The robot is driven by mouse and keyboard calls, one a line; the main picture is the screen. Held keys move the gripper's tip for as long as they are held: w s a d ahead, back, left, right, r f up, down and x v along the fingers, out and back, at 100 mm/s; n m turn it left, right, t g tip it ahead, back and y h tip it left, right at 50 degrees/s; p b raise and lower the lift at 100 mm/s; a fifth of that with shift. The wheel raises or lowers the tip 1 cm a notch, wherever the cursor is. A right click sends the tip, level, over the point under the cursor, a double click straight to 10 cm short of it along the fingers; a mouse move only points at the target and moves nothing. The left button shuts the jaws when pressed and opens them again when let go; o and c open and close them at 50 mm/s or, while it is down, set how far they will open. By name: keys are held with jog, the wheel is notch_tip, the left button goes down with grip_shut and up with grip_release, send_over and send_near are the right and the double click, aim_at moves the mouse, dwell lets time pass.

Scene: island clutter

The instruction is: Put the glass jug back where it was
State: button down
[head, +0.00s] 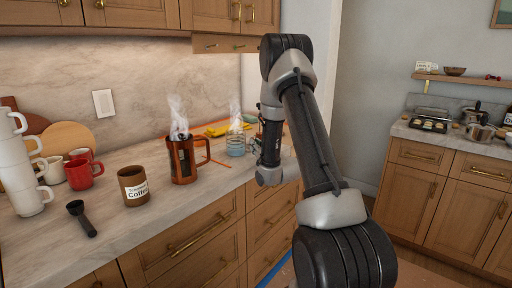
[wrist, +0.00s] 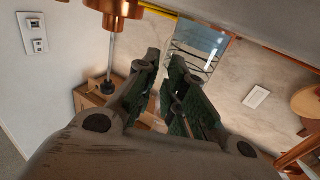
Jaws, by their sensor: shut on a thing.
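The glass jug (head: 235,145) shows in the head view as a clear vessel with bluish contents and thin wire bands, near the far end of the counter. In the wrist view its bluish glass (wrist: 200,40) and dark wire bands are just beyond my fingertips. My gripper (wrist: 168,75) is shut on the jug, with its dark green finger pads close together. The exact part between the pads is hard to see. In the head view my arm hides most of the gripper. I cannot tell whether the jug's base touches the counter.
A steaming copper-coloured press (head: 184,160) stands left of the jug. A brown coffee mug (head: 133,187), a black scoop (head: 82,217), red mug (head: 84,171) and stacked white cups (head: 22,175) are further left. A yellow item (head: 217,129) lies behind. The front counter strip is clear.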

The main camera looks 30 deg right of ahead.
jog(key=c, duration=1.4)
grip_release()
jog(key=shift+f, duration=0.1)
jog(key=shift+s, duration=0.1)
jog(key=s, duration=0.8)
jog(key=s+a, duration=0.1)
jog(key=s, duration=0.3)
jog(key=shift+w+f, duration=0.1)
jog(key=shift+f, duration=0.05)
